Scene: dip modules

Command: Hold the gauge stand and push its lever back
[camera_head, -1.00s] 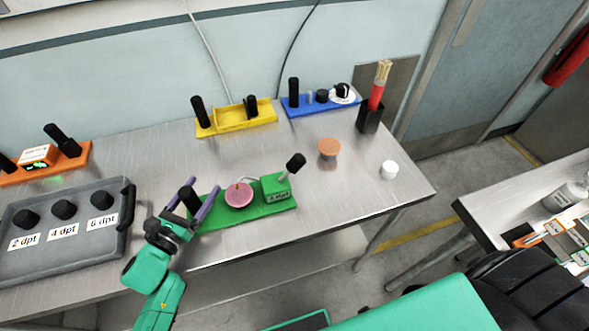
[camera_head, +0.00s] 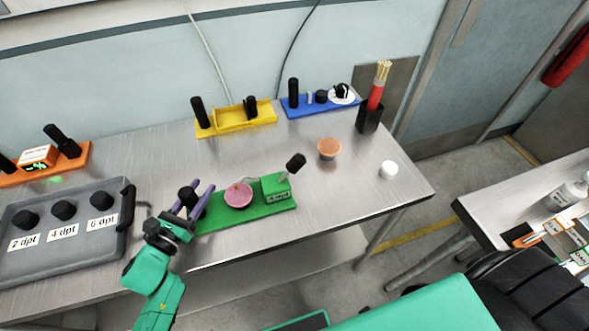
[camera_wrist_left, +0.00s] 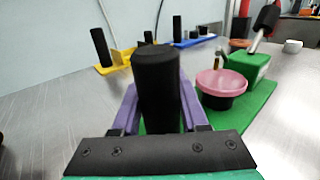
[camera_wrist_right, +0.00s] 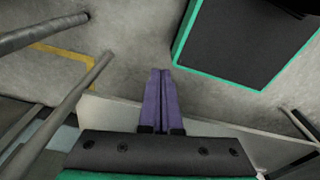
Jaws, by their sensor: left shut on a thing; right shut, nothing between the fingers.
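The gauge stand is a green base (camera_head: 225,218) near the front of the table, with a pink-topped round part (camera_head: 238,194) and a green block (camera_head: 276,187). A lever with a black knob (camera_head: 295,162) rises from the block and leans up to the right. A black upright post (camera_wrist_left: 158,85) stands at the base's left end. My left gripper (camera_head: 194,199) is shut on this post, with a purple finger on each side in the left wrist view. My right gripper (camera_wrist_right: 160,100) is shut and empty in the right wrist view, over the floor, away from the stand.
A grey tray (camera_head: 70,262) with labelled black knobs lies to the left. Yellow (camera_head: 235,122) and blue (camera_head: 318,106) stands are at the back. An orange-topped cup (camera_head: 329,149), a white cap (camera_head: 389,169) and a black holder (camera_head: 369,118) are to the right.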

